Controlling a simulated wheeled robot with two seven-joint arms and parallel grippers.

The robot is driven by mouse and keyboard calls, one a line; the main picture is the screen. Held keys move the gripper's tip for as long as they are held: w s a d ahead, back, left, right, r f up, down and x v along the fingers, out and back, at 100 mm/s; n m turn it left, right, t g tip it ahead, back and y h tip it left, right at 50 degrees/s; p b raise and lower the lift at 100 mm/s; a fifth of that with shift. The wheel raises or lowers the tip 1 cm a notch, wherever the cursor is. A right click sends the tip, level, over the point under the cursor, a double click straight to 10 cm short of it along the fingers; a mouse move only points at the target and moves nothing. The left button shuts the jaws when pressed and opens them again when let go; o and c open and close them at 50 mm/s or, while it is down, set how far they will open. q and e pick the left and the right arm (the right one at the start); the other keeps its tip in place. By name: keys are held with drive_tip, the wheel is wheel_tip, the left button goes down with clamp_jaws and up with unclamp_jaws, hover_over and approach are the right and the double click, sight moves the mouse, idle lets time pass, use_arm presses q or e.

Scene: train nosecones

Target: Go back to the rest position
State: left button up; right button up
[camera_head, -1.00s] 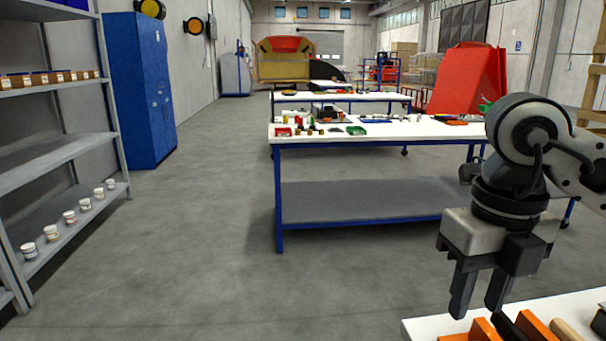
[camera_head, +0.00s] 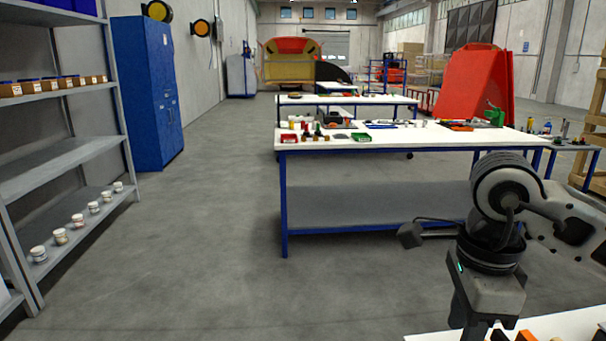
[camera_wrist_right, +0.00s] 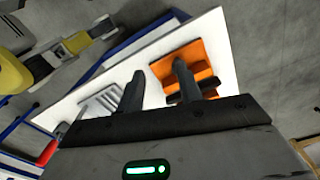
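My right gripper (camera_head: 478,333) points down at the lower right of the head view, over the near white table (camera_head: 575,326). Its lower end is cut off by the bottom edge there. In the right wrist view the two fingers (camera_wrist_right: 158,72) stand apart with nothing between them. Below them lie the white table top and an orange holder (camera_wrist_right: 198,57) with dark parts. My left gripper is in neither view.
A long white workbench (camera_head: 400,138) with blue legs stands ahead, holding small parts and bins. A grey shelf (camera_head: 70,152) with white jars and a blue cabinet (camera_head: 145,95) stand at left. The grey floor (camera_head: 215,230) between them is clear.

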use_arm(q)
drive_tip(key=p, duration=0.2)
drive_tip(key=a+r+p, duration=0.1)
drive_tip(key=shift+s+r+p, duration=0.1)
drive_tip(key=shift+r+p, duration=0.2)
drive_tip(key=shift+p, duration=0.1)
use_arm(e)
drive_tip(key=n, duration=0.5)
drive_tip(key=f+n, duration=0.1)
drive_tip(key=n, duration=0.4)
drive_tip(key=a+f+n, duration=0.1)
drive_tip(key=n, duration=0.3)
drive_tip(key=shift+n, duration=0.4)
